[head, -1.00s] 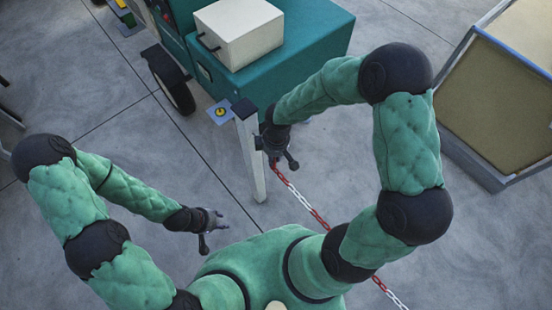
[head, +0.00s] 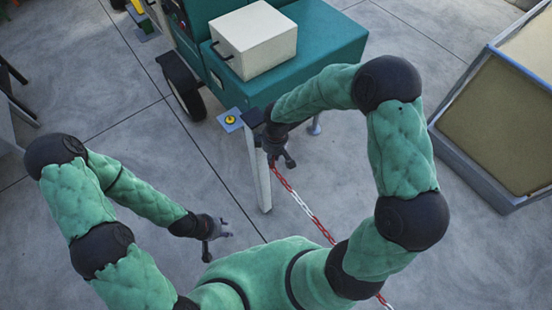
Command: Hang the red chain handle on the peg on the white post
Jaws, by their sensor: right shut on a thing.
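The white post (head: 258,172) with a dark cap stands upright near the middle of the head view. The red-and-white chain (head: 305,208) runs from my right gripper down to the lower right, passing behind my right arm. My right gripper (head: 279,160) is at the upper part of the post, shut on the chain's end; the red handle itself is mostly hidden by the fingers. The peg is hidden behind the gripper, so I cannot tell whether the handle touches it. My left gripper (head: 217,232) is to the lower left of the post, apart from it, and looks open and empty.
A teal wheeled machine (head: 325,45) with a white box (head: 253,40) on top stands behind the post. A blue plate with a yellow button (head: 230,120) is beside the post. A grey-framed bin (head: 500,120) stands at right.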

